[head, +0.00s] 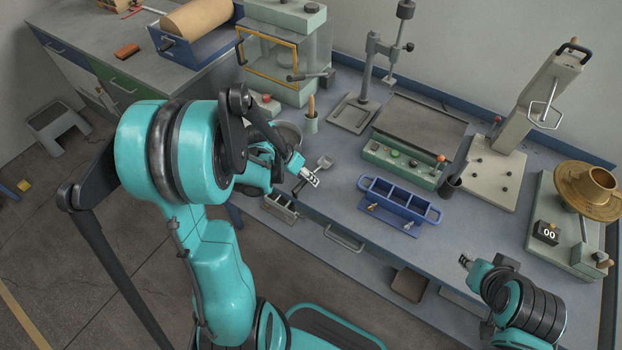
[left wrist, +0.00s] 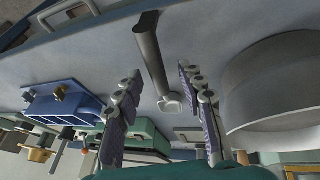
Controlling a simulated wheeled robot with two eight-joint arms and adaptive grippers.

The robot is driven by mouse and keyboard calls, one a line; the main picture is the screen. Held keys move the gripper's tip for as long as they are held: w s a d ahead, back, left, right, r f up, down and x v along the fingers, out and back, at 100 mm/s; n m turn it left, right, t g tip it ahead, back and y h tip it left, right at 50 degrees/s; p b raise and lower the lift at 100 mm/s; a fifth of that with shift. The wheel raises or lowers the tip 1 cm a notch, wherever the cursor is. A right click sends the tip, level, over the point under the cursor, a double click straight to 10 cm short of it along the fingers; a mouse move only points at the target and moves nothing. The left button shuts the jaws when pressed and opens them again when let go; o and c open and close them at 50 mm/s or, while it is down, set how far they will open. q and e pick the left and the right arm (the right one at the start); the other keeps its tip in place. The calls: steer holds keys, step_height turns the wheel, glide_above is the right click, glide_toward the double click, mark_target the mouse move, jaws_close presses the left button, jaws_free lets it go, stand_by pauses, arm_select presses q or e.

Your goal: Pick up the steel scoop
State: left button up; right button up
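The steel scoop (head: 326,162) lies on the bench beside my left gripper (head: 309,177) in the head view, its handle partly hidden by the gripper. In the left wrist view the scoop's small grey head (left wrist: 171,103) and thick dark handle show between the two fingers of my left gripper (left wrist: 163,112). Those fingers are apart, with a gap on both sides of the scoop, and hold nothing. My right gripper (head: 466,261) is at the bench's front edge on the right, far from the scoop; its finger opening is too small to judge.
A grey metal bowl (left wrist: 285,90) stands close beside the left gripper. A blue three-part mould (head: 400,204) sits to the right of the scoop. A green control box (head: 402,165) and a stand (head: 368,75) are behind. Bare bench (head: 335,205) lies before the mould.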

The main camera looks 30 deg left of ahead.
arm_select(q)
steer(key=shift+s+r, duration=0.1)
steer(key=shift+c, duration=1.1)
jaws_close()
steer(key=shift+r+p, duration=0.3)
steer(key=shift+r, duration=0.15)
steer(key=r, duration=0.1)
steer(key=r+p, duration=0.2)
steer(key=r, duration=0.1)
steer(key=shift+d, duration=0.3)
steer(key=s+d+r+p, duration=0.3)
steer(key=d+r, duration=0.3)
steer(key=d, duration=0.4)
steer(key=shift+s+d+p, duration=0.25)
steer(key=shift+s+p, duration=0.05)
steer(key=shift+p, duration=0.2)
